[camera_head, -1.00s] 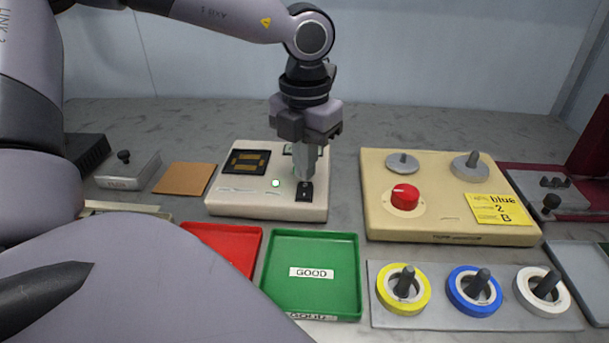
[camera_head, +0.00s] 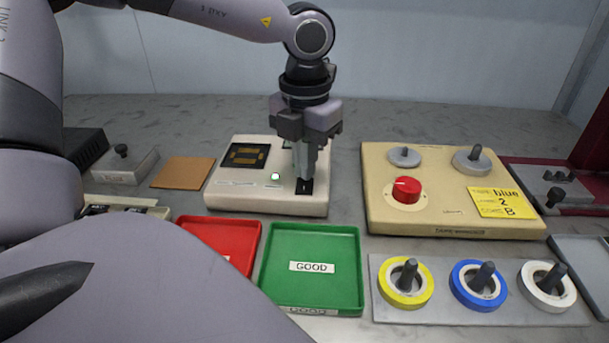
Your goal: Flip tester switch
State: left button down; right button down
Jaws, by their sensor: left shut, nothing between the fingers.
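The tester (camera_head: 230,202) is a cream box left of the middle of the bench. It has a dark panel (camera_head: 246,155) at its back left and a lit, greenish-white lamp (camera_head: 275,177). Its black switch (camera_head: 305,187) is on the right of the top face. My left gripper (camera_head: 304,176) points straight down over the switch, fingers shut with nothing between them. The fingertips are at the back part of the switch and partly hide it; I cannot tell if they touch. My right gripper is not in view.
A green GOOD tray (camera_head: 360,262) and a red tray (camera_head: 214,222) lie in front of the tester. A cream winder box with a red knob (camera_head: 406,190) stands to the right. Yellow, blue and white tape rolls (camera_head: 477,285) sit on pegs at the front right.

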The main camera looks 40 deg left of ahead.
pick_arm(q)
jog(key=shift+f, duration=0.3)
jog(key=shift+r, duration=0.2)
jog(key=shift+r+p, duration=1.8)
jog(key=shift+r, duration=1.6)
jog(key=shift+f, duration=0.1)
